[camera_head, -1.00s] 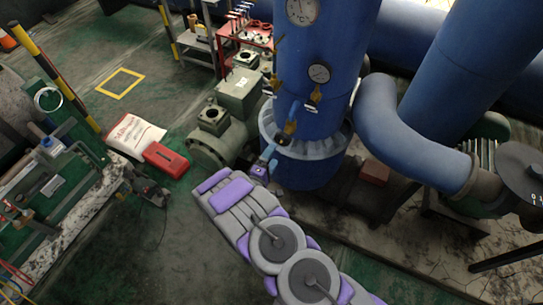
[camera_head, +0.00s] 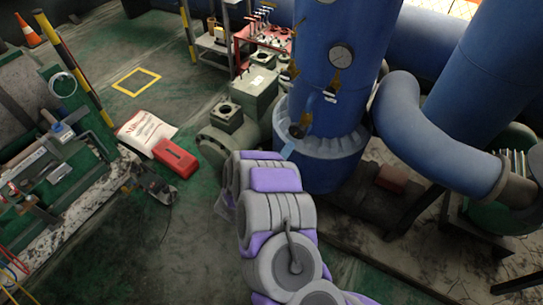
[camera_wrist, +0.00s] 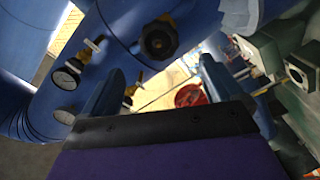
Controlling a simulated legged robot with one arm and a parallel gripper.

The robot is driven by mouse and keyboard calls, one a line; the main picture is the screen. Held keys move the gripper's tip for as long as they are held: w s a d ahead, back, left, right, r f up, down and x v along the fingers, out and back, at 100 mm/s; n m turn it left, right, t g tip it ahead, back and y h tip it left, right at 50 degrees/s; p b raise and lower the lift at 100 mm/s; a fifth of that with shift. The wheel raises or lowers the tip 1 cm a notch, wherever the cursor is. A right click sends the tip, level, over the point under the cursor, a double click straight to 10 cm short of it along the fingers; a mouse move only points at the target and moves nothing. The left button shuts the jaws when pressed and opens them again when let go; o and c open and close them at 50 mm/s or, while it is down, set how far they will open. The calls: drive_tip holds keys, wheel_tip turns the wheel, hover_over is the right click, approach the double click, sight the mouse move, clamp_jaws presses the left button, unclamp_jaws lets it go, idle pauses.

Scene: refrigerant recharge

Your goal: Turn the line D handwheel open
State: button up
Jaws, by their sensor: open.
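A dark round handwheel (camera_wrist: 158,40) with a yellow hub shows in the wrist view, just beyond my gripper (camera_wrist: 162,68) and roughly between its two blue fingers. The fingers are apart and nothing is held between them. In the head view a dark handwheel (camera_head: 297,131) sits on a yellow valve low on the blue column (camera_head: 322,120). One light blue fingertip (camera_head: 288,150) shows just below it; my arm hides the rest of the gripper. I cannot read any line label, and cannot tell whether the fingers touch the wheel.
More yellow valves (camera_head: 331,86) and a round gauge (camera_head: 340,56) are on the column. A thick blue pipe (camera_head: 425,130) bends at the right. A green-grey pump (camera_head: 228,135) stands left of the column.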

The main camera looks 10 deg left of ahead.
sight(296, 134)
drive_tip(key=shift+p+x, duration=0.7)
drive_tip(key=shift+x, duration=4)
drive_tip(key=shift+c, duration=0.2)
drive_tip(key=shift+s+f, duration=0.1)
drive_tip(key=c, duration=1)
drive_tip(key=n+p, duration=0.2)
drive_tip(key=shift+p, duration=0.4)
drive_tip(key=shift+s+n+p, duration=0.1)
drive_tip(key=shift+n+p, duration=1.1)
drive_tip(key=shift+p, duration=0.05)
drive_tip(key=shift+f, duration=0.1)
drive_tip(key=shift+n, duration=0.3)
